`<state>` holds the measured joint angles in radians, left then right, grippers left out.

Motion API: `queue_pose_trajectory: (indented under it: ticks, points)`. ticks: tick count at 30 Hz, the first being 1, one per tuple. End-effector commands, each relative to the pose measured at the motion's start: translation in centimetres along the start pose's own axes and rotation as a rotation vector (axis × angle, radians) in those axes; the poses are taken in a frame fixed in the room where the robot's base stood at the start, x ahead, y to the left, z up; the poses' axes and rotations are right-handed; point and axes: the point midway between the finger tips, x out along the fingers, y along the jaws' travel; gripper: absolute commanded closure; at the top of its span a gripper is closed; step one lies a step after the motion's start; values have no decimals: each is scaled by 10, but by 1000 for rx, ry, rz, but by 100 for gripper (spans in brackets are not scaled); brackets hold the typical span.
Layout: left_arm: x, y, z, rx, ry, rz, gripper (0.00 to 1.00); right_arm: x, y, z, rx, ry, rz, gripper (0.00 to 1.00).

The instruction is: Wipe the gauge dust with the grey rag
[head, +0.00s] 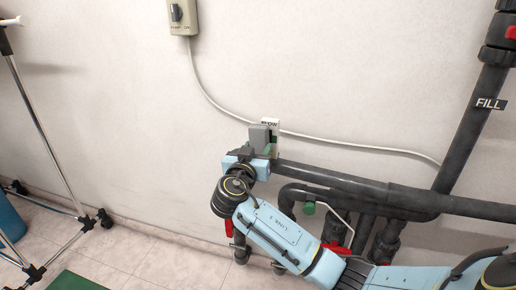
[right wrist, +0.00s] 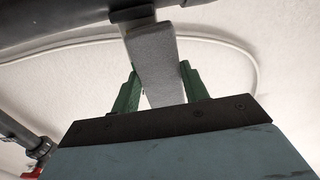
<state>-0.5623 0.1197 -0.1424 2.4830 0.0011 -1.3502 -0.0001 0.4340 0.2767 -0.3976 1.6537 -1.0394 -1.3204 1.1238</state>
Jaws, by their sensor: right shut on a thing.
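My right gripper (head: 264,146) is at the wall end of the dark horizontal pipe, and its green fingers show in the right wrist view (right wrist: 158,88). It is shut on the grey rag (head: 258,134), which looks like a flat grey strip between the fingers in the right wrist view (right wrist: 152,55). The rag's far end reaches a dark pipe part in that view; I cannot tell whether they touch. A white label (head: 270,122), partly covered and seeming to read FLOW, is just behind the rag. The gauge face and any dust on it are hidden. My left gripper is not in view.
Dark pipes (head: 340,182) run to the right, with a FILL pipe (head: 478,125) rising there. Red valve handles (head: 334,248) and a green cap (head: 309,208) sit below. A switch box (head: 182,16) with a cable is on the wall. A metal rack (head: 45,110) stands left.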

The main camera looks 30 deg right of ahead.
Motion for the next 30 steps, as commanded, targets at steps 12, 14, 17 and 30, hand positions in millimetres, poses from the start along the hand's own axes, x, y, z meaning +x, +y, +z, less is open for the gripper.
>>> queue_pose_trajectory:
  ticks: [12, 14, 17, 30]
  points:
    - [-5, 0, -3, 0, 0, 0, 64, -44, 0, 0, 1, -4, -2, 74]
    - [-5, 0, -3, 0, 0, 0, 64, -50, 0, 0, 2, -2, -2, 74]
    - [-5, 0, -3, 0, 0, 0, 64, -59, 0, 1, 2, -3, -3, 74]
    - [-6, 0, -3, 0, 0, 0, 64, -70, 0, 0, 1, -1, 0, 74]
